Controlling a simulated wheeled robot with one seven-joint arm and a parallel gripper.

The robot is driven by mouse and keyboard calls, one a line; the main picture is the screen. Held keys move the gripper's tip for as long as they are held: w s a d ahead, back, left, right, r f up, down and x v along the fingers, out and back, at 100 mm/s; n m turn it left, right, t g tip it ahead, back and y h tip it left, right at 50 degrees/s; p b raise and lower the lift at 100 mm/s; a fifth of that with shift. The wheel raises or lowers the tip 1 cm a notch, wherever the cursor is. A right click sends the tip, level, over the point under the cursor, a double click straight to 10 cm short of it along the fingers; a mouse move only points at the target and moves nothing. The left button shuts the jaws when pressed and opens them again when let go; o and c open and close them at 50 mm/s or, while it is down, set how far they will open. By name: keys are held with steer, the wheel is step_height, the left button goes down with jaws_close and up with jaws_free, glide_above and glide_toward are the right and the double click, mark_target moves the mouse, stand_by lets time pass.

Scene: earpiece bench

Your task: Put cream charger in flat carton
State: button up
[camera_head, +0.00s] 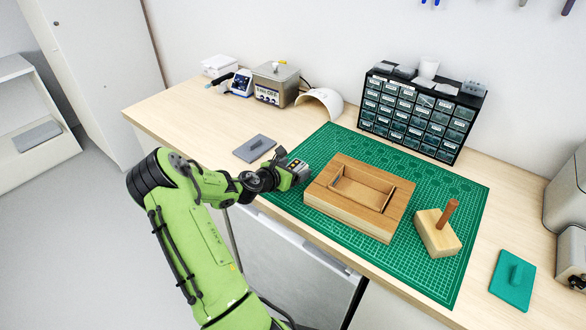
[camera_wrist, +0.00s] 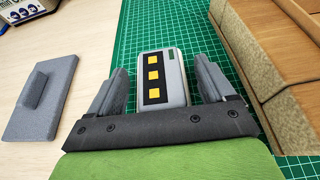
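A pale, rounded block with a black strip and three yellow squares (camera_wrist: 163,62), which appears to be the charger, is at the left edge of the green mat. My gripper (camera_head: 297,172) is around it. In the wrist view the two fingers (camera_wrist: 160,88) stand either side of the block with thin gaps showing, so the gripper looks open. The block's near end is hidden by the gripper. A flat brown box with a rectangular recess (camera_head: 398,208), seemingly the carton, lies on the mat just right of my gripper. Its recess looks empty.
The green cutting mat (camera_head: 440,180) covers the bench middle. A wooden block with an upright peg (camera_head: 436,236) stands right of the box. A grey plate with a handle (camera_head: 255,148) lies left of the mat, a green one (camera_head: 512,280) right. A drawer cabinet (camera_head: 415,115) stands behind.

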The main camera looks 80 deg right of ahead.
stand_by(0.3)
steer(key=shift+f+b, duration=0.15)
steer(key=shift+b, duration=0.45)
steer(key=p+v, duration=0.3)
steer(key=v, duration=1.3)
